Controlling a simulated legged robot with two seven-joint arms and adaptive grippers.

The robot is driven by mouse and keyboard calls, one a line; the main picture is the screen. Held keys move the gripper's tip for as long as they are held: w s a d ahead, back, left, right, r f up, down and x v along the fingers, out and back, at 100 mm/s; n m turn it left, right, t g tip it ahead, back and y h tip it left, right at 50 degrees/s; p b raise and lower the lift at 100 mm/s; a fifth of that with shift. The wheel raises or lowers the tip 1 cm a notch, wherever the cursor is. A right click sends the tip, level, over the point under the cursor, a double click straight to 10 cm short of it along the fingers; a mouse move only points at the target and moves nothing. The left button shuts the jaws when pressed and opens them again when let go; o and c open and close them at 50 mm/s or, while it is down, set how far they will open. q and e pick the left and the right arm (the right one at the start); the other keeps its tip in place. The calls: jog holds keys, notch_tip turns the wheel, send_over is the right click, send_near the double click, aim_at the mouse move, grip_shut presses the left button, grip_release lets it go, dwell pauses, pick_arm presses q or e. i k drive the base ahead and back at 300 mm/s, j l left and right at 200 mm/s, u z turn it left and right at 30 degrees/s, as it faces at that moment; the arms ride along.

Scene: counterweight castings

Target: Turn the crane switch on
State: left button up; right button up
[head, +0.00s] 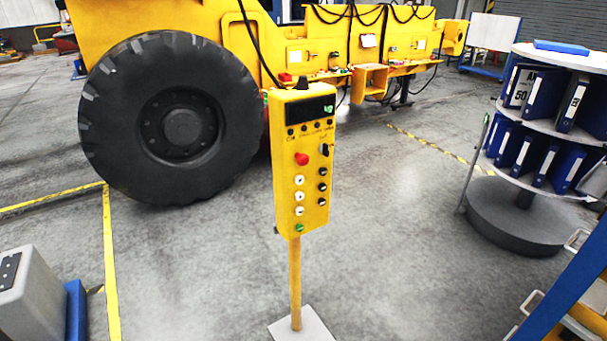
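A yellow crane control box (302,165) stands upright on a yellow post (295,285) with a pale square base plate (302,328). Its front carries a dark display (304,112), a red knob (301,159), a black rotary switch (325,149) at the upper right, white buttons (299,197) on the left, black buttons (322,187) on the right and a green button (299,228) at the bottom. The switch's exact setting is too small to tell. Neither of my grippers is in view.
A yellow vehicle with a big black tyre (172,118) stands behind the box on the left. A round rack of blue binders (525,150) stands at the right. A blue frame (565,290) is at the lower right, a grey block (30,295) at the lower left. Floor around the post is clear.

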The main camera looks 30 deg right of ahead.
aim_at(324, 148)
jog(key=z, duration=1.05)
